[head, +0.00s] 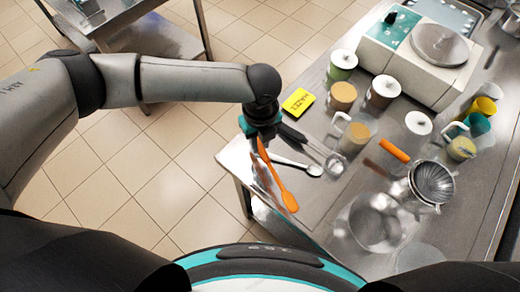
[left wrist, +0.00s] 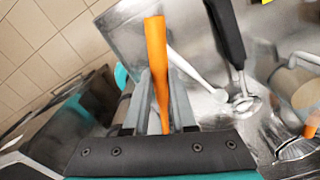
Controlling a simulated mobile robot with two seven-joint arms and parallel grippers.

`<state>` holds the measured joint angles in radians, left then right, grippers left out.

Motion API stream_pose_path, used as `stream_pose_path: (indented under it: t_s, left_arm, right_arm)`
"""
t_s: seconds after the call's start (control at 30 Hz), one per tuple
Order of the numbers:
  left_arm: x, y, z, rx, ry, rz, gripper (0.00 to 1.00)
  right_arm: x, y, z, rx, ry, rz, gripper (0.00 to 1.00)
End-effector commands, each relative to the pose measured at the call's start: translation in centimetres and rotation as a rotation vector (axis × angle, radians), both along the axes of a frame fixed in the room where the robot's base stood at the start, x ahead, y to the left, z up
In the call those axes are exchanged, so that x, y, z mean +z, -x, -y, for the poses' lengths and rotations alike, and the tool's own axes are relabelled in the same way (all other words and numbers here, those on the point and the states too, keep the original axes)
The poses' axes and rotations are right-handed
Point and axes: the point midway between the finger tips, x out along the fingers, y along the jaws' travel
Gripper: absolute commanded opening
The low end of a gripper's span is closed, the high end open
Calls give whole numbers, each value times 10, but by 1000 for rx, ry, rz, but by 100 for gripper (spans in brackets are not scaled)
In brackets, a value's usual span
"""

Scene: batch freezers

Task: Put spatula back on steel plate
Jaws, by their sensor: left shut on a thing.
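My left gripper (head: 264,140) is shut on an orange spatula (head: 282,188) above the left end of the steel table. The spatula slants down to the right in the head view, its broad end lowest. In the left wrist view the spatula (left wrist: 157,60) stands between the fingers (left wrist: 162,95). A white spoon (head: 298,166) and a black-handled utensil (head: 305,140) lie beside it. I cannot tell a separate steel plate from the bare steel surface (head: 236,160) under these utensils. My right gripper is not in view.
A clear bowl (head: 374,222), a strainer (head: 432,182) and an orange-handled tool (head: 394,150) occupy the right. Another steel table (head: 100,18) stands across the tiled floor.

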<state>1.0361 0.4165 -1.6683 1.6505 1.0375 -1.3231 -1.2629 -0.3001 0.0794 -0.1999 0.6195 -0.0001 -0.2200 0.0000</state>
Motion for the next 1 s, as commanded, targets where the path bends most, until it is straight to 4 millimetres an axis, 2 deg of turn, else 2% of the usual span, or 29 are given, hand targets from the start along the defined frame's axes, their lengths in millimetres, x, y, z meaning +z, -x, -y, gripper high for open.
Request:
stream_pose_path:
  t_s: [0.3,0.93,0.97,1.0]
  left_arm:
    - [-42,1,0,0,-2,-1,0]
    - [-54,0,0,0,1,-1,0]
    - [-53,0,0,0,1,-1,28]
    - [-53,0,0,0,1,-1,32]
  right_arm:
    - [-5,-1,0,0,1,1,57]
    - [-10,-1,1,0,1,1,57]
    - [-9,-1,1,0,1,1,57]
    - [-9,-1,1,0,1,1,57]
